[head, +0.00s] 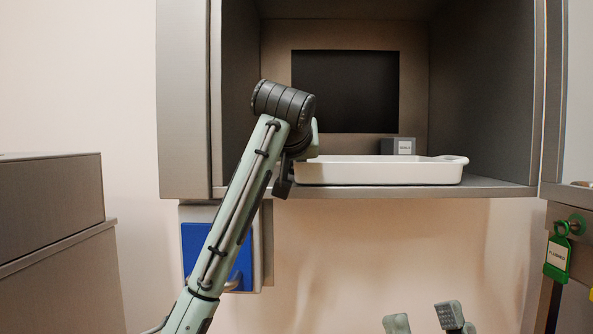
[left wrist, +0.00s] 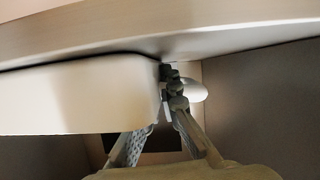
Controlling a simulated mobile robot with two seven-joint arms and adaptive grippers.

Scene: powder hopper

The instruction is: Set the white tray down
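The white tray (head: 380,172) is level at the front of the open cabinet, its base at the shelf (head: 400,191). I cannot tell whether it touches or hovers slightly. In the left wrist view the tray (left wrist: 80,97) fills the left side, with a dark line between it and the shelf edge (left wrist: 190,43). My left gripper (left wrist: 160,110) straddles the tray's end at its handle (left wrist: 195,90) and appears shut on it; one finger is partly hidden behind the wall. In the head view my arm hides that end. My right gripper (head: 424,318) is open and empty, low in front.
A small grey labelled block (head: 397,146) stands behind the tray in the cabinet. Cabinet walls close in both sides. A blue panel (head: 205,255) is below left; a green tag (head: 557,255) hangs at right. A grey box (head: 48,190) stands at far left.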

